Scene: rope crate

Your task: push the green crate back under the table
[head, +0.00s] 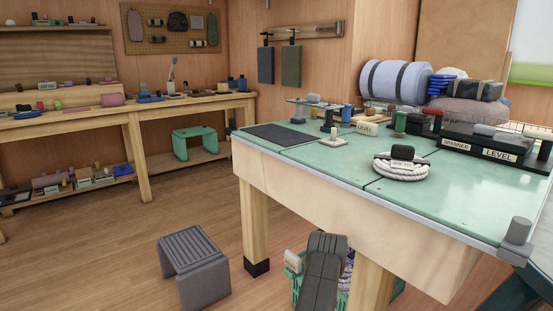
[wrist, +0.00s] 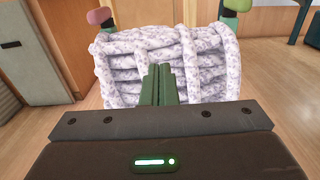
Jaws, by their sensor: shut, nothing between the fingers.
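The green crate (head: 296,288) is on the floor at the near end of the workbench, beside its leg. It is partly hidden by my dark arm and the table leg, so I cannot tell how far under it stands. Pale purple-flecked rope shows in it. The coiled rope (wrist: 115,72) fills the middle of the wrist view, and no crate wall shows clearly there. My gripper (wrist: 163,68) is shut and empty, its green fingers together in front of the rope. Whether the fingertips touch it I cannot tell. The table (head: 330,207) has a green top and wooden legs.
A grey ribbed stool (head: 193,268) stands on the floor left of the crate. A white rope coil (head: 401,171) and small labelled items lie on the tabletop. A green stool (head: 194,143) stands under the far bench. Open wooden floor (head: 90,260) lies to the left.

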